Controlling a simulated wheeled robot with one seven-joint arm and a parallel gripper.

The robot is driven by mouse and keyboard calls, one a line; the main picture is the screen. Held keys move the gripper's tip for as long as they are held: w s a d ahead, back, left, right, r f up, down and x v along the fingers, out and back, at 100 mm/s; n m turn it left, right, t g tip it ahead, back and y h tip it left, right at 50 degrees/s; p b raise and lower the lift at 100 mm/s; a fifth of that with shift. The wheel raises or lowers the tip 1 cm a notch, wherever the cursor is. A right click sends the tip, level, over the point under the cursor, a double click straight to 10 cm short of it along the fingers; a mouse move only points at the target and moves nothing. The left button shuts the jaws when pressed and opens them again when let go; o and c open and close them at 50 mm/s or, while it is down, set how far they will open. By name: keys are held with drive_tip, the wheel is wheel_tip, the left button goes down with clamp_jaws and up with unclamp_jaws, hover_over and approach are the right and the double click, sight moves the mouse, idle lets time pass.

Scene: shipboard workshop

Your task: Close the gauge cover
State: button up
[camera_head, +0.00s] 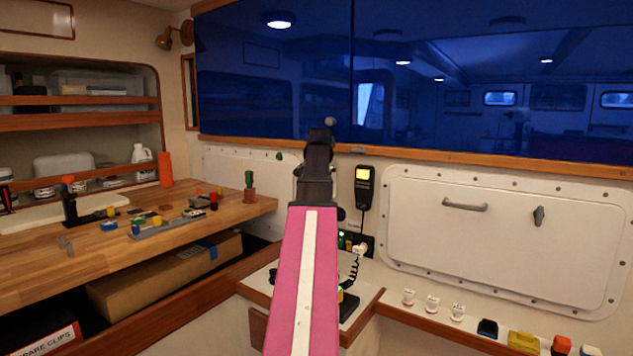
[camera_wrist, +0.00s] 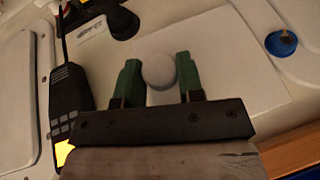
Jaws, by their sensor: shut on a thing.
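In the wrist view my gripper (camera_wrist: 157,63) has its two green fingers on either side of a round pale knob (camera_wrist: 159,71) and is shut on it. A flat pale rectangular panel (camera_wrist: 225,75) lies behind the knob. It looks like the gauge cover, but the fingers and gripper body hide part of it, and I cannot tell how far it is open. A dark round fitting (camera_wrist: 122,22) with a small label beside it shows above the fingers. In the head view my pink and white arm reaches toward the back wall and hides the gripper and the cover.
A black handheld radio (camera_head: 364,188) hangs right of my arm; it is close left of the gripper in the wrist view (camera_wrist: 68,95). A white wall hatch (camera_head: 500,235) is at right. The wooden workbench (camera_head: 40,270) at left holds small items.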

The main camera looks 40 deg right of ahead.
drive_tip(key=shift+d+n, duration=0.3)
drive_tip(key=shift+d, duration=0.05)
drive_tip(key=o, duration=0.9)
drive_tip(key=shift+o, duration=0.2)
drive_tip(key=shift+r, duration=0.1)
drive_tip(key=v, duration=1)
drive_tip(key=shift+s+r, duration=0.25)
drive_tip(key=shift+r, duration=0.05)
